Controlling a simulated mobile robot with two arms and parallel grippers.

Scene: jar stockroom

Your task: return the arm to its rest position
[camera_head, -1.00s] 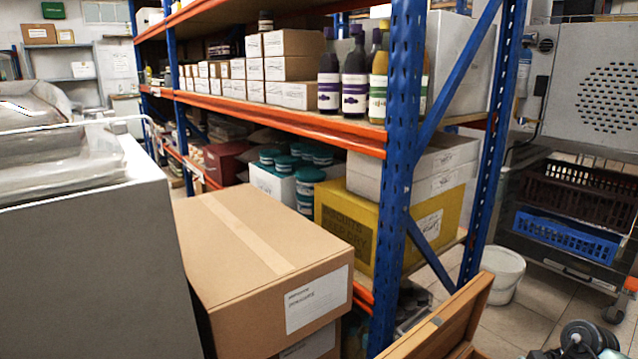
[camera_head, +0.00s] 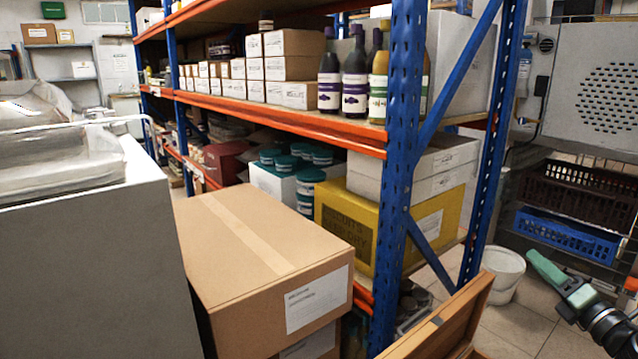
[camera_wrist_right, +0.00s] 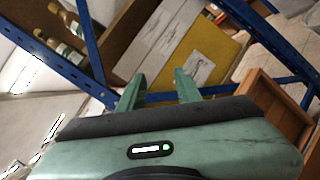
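My right gripper (camera_head: 556,276) shows at the lower right of the head view, over the tiled floor and to the right of the white bucket (camera_head: 503,273). Its green fingers point up and to the left, away from the dark wrist. In the right wrist view the two green fingers (camera_wrist_right: 160,88) stand apart with nothing between them. My left gripper is in neither view.
The blue rack post (camera_head: 397,180) and orange shelf beam (camera_head: 290,122) stand left of the gripper. A wooden crate (camera_head: 437,322) lies below it at the left. Blue basket (camera_head: 567,236) and dark basket (camera_head: 580,195) are behind.

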